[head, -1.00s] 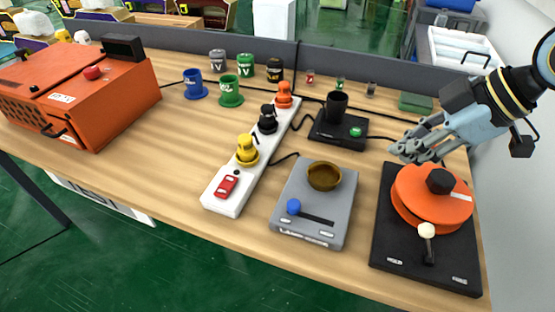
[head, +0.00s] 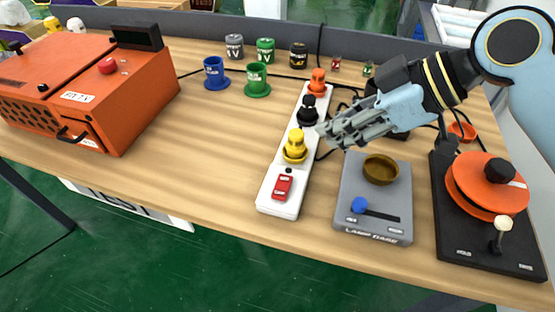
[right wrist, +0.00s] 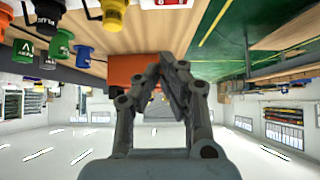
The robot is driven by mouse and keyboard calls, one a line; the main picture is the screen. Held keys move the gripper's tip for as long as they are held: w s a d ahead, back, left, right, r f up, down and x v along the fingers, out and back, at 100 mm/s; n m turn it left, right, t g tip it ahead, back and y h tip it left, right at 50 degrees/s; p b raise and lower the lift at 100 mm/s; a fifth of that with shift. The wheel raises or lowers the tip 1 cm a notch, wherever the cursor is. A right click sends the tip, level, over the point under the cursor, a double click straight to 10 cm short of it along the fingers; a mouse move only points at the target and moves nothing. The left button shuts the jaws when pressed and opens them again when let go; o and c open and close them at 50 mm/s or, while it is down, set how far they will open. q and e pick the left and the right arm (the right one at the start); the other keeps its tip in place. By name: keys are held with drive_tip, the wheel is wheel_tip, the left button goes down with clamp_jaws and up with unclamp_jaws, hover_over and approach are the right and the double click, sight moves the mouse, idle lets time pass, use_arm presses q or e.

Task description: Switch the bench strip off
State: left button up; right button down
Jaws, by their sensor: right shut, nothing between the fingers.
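The bench strip (head: 268,200) is a long white power strip running away from me across the bench. A red rocker switch (head: 282,187) sits at its near end; I cannot tell which way it is tipped. Yellow (head: 295,147), black (head: 308,110) and orange (head: 317,83) plugs stand in it. My right gripper (head: 334,132) is shut and empty, above the bench just right of the strip, level with the black and yellow plugs. It also shows shut in the right wrist view (right wrist: 166,62). My left gripper is not in view.
A grey lamp base (head: 376,200) with a brown bowl stands right of the strip. A black base (head: 485,245) with an orange disc is at the far right. An orange machine (head: 90,85) stands left.

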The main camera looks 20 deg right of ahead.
drive_tip(key=p, duration=0.1)
hover_over(286, 183)
drive_tip(key=w, duration=0.1)
drive_tip(key=f, duration=0.7)
drive_tip(key=shift+d, duration=0.35)
wheel_tip(286, 183, down, 3)
drive_tip(key=shift+f, duration=0.15)
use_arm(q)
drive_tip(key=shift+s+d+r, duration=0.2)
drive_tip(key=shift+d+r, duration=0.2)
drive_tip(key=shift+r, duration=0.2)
use_arm(e)
drive_tip(key=shift+f, duration=0.45)
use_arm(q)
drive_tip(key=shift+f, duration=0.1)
use_arm(e)
drive_tip(key=shift+w+d+f+g, duration=0.1)
drive_tip(key=shift+w+f+g, duration=0.05)
drive_tip(key=shift+f+g, duration=0.15)
use_arm(q)
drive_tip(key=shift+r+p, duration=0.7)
drive_tip(key=shift+p, duration=0.05)
use_arm(e)
drive_tip(key=shift+s+a+r, duration=0.4)
drive_tip(key=shift+s, duration=0.2)
